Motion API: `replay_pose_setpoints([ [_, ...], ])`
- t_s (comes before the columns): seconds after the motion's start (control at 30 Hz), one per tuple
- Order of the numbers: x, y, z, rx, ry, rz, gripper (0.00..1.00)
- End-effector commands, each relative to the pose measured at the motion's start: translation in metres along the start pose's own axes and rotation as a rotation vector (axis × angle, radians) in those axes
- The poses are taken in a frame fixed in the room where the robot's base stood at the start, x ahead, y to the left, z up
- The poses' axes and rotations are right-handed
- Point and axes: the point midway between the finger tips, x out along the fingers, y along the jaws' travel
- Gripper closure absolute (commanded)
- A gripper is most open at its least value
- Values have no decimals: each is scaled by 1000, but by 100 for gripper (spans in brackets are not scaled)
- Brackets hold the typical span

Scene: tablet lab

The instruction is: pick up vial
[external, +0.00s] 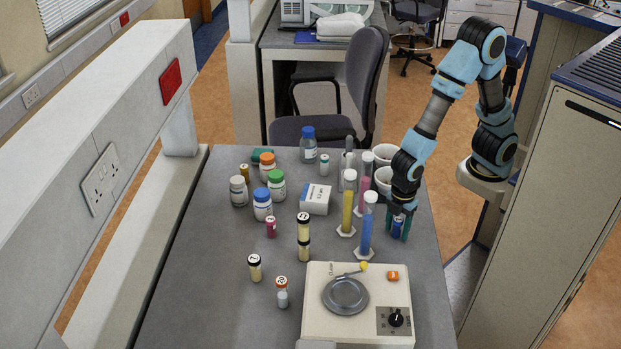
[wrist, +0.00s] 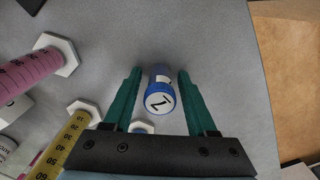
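A blue vial (wrist: 158,92) with a numbered white label on its cap stands on the grey bench, between the green fingers of my gripper (wrist: 159,76). The fingers are open, with a narrow strip of bench visible on each side of the vial. In the external view my gripper (external: 398,225) reaches down over the blue vial (external: 397,230) near the bench's right edge.
Measuring cylinders with blue (external: 367,230), yellow (external: 348,203) and pink (external: 364,190) contents stand just left of my gripper. White beakers (external: 384,153) stand behind. The bench's right edge is close.

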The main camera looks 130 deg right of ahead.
Motion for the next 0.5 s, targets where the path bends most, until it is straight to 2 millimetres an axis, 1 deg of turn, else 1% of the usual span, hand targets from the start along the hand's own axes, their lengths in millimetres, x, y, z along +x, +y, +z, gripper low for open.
replay_pose_setpoints([
  [0.03, 0, 0, 0, 0, 0, 0, 49],
  [0.4, 0, 0, 0, 0, 0, 0, 91],
  [0.5, 0, 0, 0, 0, 0, 0, 100],
])
